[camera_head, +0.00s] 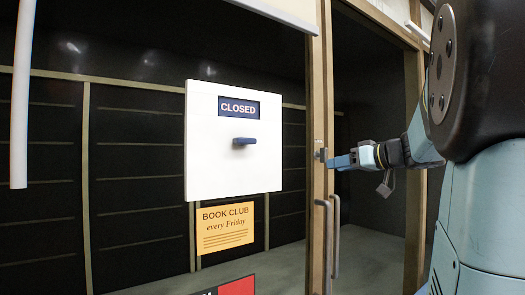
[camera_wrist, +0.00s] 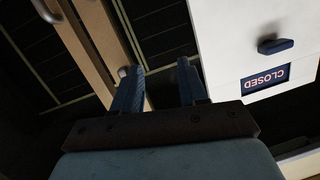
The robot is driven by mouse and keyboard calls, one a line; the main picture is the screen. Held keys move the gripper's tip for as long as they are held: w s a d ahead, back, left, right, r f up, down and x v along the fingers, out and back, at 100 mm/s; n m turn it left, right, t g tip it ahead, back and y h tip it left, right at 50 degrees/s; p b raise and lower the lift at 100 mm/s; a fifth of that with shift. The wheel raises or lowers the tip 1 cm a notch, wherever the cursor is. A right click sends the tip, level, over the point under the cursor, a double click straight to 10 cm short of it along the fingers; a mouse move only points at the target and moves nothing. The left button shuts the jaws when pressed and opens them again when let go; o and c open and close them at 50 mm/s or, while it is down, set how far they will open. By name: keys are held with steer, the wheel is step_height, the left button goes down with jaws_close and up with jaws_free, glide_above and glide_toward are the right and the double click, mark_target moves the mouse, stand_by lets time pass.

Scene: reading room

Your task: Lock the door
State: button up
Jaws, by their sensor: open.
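The glazed door (camera_head: 318,90) has pale wooden stiles and stands at the middle right of the head view. Two upright bar handles, a left one (camera_head: 325,240) and a right one (camera_head: 336,240), sit side by side low on it. A small metal lock piece (camera_head: 321,154) sits on the stile above the handles; what looks like the same piece shows in the wrist view (camera_wrist: 122,72), beside a fingertip. My gripper (camera_head: 336,162) is open, its blue fingers beside this piece. In the wrist view my gripper (camera_wrist: 157,66) holds nothing between its fingers. Whether it touches the piece, I cannot tell.
A white panel (camera_head: 205,165) with a CLOSED sign (camera_head: 239,107) and a dark blue lever (camera_head: 244,141) is left of the door. A yellow book club notice (camera_head: 225,228) hangs below it. A white bar (camera_head: 20,110) hangs at far left.

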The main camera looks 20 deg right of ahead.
mark_target(327, 149)
steer(key=w+d+r+t, duration=0.1)
steer(key=d+r+t, duration=0.25)
steer(key=d, duration=0.45)
steer(key=shift+n+g+h, duration=0.3)
steer(key=shift+g+h, duration=0.05)
steer(key=shift+h, duration=0.05)
steer(key=x, duration=1.3)
steer(key=shift+w+a+r, duration=0.3)
steer(key=shift+a+r, duration=0.05)
steer(key=shift+r, duration=0.05)
